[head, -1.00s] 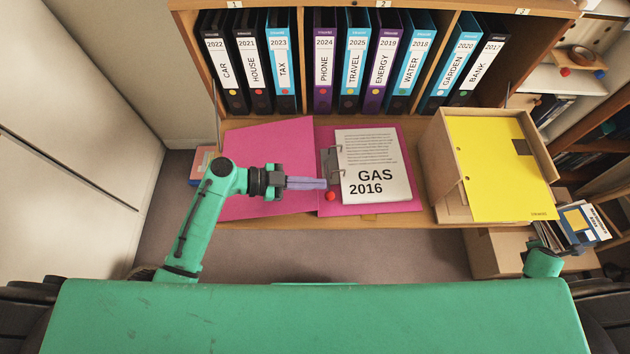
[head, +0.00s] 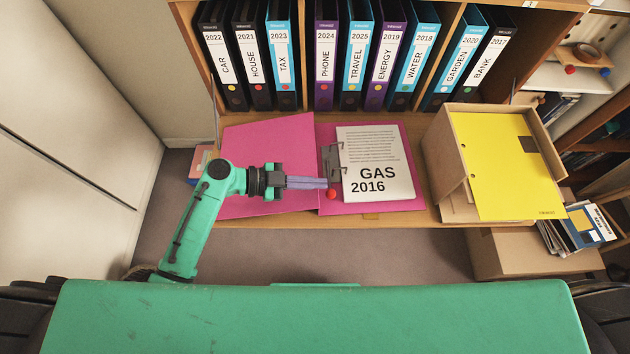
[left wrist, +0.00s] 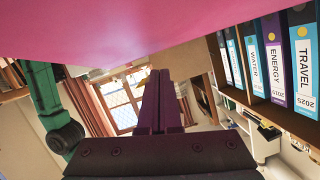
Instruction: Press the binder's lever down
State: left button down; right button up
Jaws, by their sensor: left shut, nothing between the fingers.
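The open pink binder (head: 268,150) lies flat on the shelf board, its cover to the left. A stack of paper labelled GAS 2016 (head: 376,165) lies in its right half. The grey ring mechanism (head: 333,163) is at the stack's left edge. The lever's red knob (head: 331,194) is at the mechanism's near end. My left gripper (head: 326,183) is shut and empty, its fingertips just above the knob in the picture. I cannot tell if they touch the lever. In the left wrist view, the shut fingers (left wrist: 158,75) are near the pink binder surface (left wrist: 140,25). My right gripper is out of view.
A row of upright labelled binders (head: 355,55) stands in the cabinet behind. A cardboard box with a yellow folder (head: 500,160) stands to the right. A carton (head: 510,255) is below it. Open floor (head: 350,250) lies in front of the board.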

pick_arm(q)
jog(key=shift+a, duration=0.1)
jog(key=shift+a, duration=0.3)
jog(key=b+v, duration=0.4)
jog(key=v, duration=0.9)
jog(key=shift+a+r, duration=0.2)
jog(key=shift+a, duration=0.15)
